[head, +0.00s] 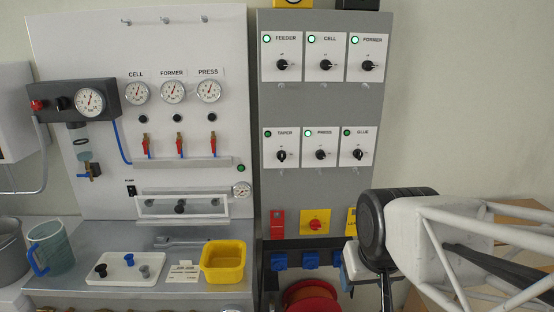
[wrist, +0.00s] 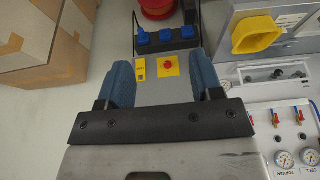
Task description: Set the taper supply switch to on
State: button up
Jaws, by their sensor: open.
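The taper switch (head: 281,156) is a black rotary knob on a white plate labelled TAPER, at the left of the lower switch row on the grey panel (head: 308,106) in the head view. Its green lamp (head: 268,133) looks dim, unlike the bright lamps of the upper row. The marks around the knob are too small to read. My gripper (wrist: 164,80) is open and empty in the wrist view, with blue fingers apart. In the head view my arm is at the lower right, below and right of the taper switch. The taper switch is not seen in the wrist view.
Press (head: 320,154) and glue (head: 358,154) switches sit right of the taper switch. Feeder, cell and former switches are above. A red knob on a yellow plate (head: 316,223) is below and also shows between my fingers. Hooks (head: 323,85) stick out between the rows.

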jog(key=w+a+r+n+t+y, duration=0.1)
jog(key=w+a+t, duration=0.25)
jog(key=w, duration=0.95)
jog(key=w+a+r+n+t, duration=0.15)
jog(key=w+t, duration=0.25)
jog(key=w, duration=0.9)
jog(key=t, duration=0.6)
send_near(282, 158)
jog(key=shift+w+f+t, duration=0.15)
jog(key=shift+w+t, duration=0.1)
jog(key=shift+w, duration=0.85)
jog(key=shift+w, duration=0.1)
jog(key=shift+w+a, duration=0.1)
jog(key=shift+w, duration=1.75)
jog(key=shift+w+a, duration=0.15)
jog(key=shift+w, duration=1.75)
jog(key=c, duration=0.9)
